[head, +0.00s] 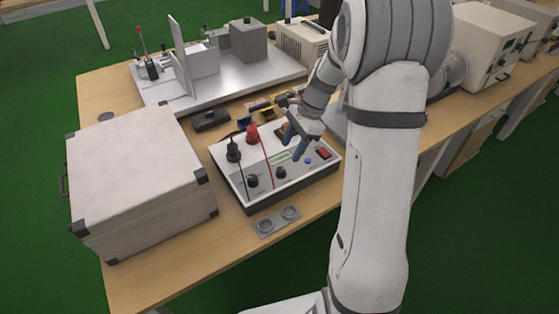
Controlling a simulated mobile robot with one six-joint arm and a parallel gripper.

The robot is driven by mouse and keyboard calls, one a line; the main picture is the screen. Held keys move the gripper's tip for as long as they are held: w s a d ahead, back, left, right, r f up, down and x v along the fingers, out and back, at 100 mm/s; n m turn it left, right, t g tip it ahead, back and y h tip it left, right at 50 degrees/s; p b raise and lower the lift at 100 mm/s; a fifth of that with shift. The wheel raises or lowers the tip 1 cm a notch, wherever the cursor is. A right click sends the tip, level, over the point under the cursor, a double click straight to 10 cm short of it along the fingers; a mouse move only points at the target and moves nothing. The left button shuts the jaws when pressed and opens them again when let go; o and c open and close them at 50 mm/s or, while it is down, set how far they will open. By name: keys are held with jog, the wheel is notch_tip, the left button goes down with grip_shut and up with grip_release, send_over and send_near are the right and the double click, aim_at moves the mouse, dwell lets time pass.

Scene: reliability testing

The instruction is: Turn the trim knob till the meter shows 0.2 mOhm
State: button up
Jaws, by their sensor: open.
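The meter (238,193) is a pale box with a dark lower edge, lying on the wooden bench. Its front panel carries two black knobs, a left one (253,181) and a right one (281,173); I cannot tell which is the trim knob. A small greenish display (280,157) sits above them, too small to read. A blue button (308,161) and a red switch (324,153) are to the right. My gripper (293,148) is open and empty above the panel, its blue fingers pointing down near the display, apart from both knobs.
Black (233,150) and red (252,134) plugs with leads stand at the meter's back left. A large white case (140,180) is close on the left. A grey holder (277,221) lies in front. A metal fixture plate (215,80) is behind. Bare bench shows at front left.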

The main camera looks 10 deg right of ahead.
aim_at(281, 170)
jog(key=x, duration=0.8)
jog(key=c, duration=0.9)
jog(key=shift+a, duration=0.1)
jog(key=shift+c, duration=0.3)
